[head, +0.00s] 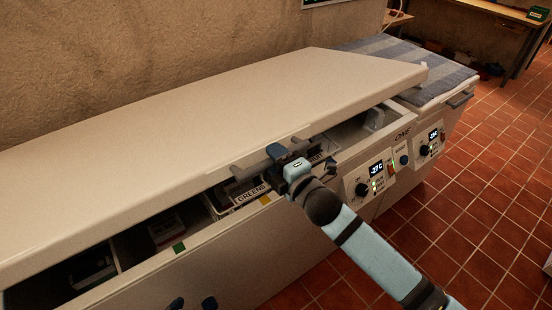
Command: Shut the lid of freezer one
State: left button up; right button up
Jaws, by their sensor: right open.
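The long off-white lid (200,110) of the near chest freezer (235,262) is partly raised. A dark gap along its front edge shows the inside. A grey bar handle (248,165) is on the lid's front edge. My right gripper (284,160) is open at this handle, with its dark fingers close to the bar; I cannot tell whether they touch it. The gripper hides part of the handle and rim. Two dark blue tips at the bottom edge look like part of my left gripper (193,304), mostly out of frame.
A basket labelled GREENS (250,193) and a box (166,232) are inside, below the lid. Control panels (376,180) are on the front at right. A striped cloth (400,55) covers the neighbouring top. The tiled floor (480,210) at right is clear.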

grip_shut()
notch_tip(320, 180, down, 16)
jog(key=s+d+t+b, duration=0.1)
jog(key=s+b, duration=0.1)
jog(key=b, duration=1)
jog(key=shift+d+y, duration=0.25)
jog(key=shift+y, duration=0.15)
jog(key=shift+c, duration=0.3)
grip_release()
jog(key=shift+r, duration=0.1)
pick_arm(q)
notch_tip(320, 180, down, 7)
jog(key=w+d, duration=0.1)
jog(key=shift+r, duration=0.2)
pick_arm(e)
jog(key=shift+o, duration=0.3)
pick_arm(q)
jog(key=shift+f, duration=0.1)
